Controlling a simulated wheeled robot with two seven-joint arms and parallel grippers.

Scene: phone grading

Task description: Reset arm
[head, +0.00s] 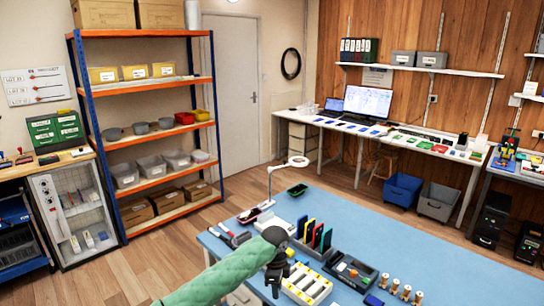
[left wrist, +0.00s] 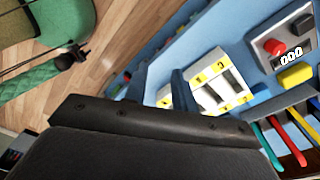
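My left gripper (head: 279,274) is at the end of the green-sleeved arm in the head view, over the blue table beside the white tray with yellow labels (head: 307,285). In the left wrist view its two dark fingers (left wrist: 160,88) stand apart with nothing seen between them. The white tray (left wrist: 212,80) lies beyond them. A second green-sleeved arm of mine, seemingly the right, ends in a small dark gripper (left wrist: 72,57) above the wood floor. Its fingers are too small to make out. It does not show in the head view.
The blue table's (head: 400,240) right side is clear.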

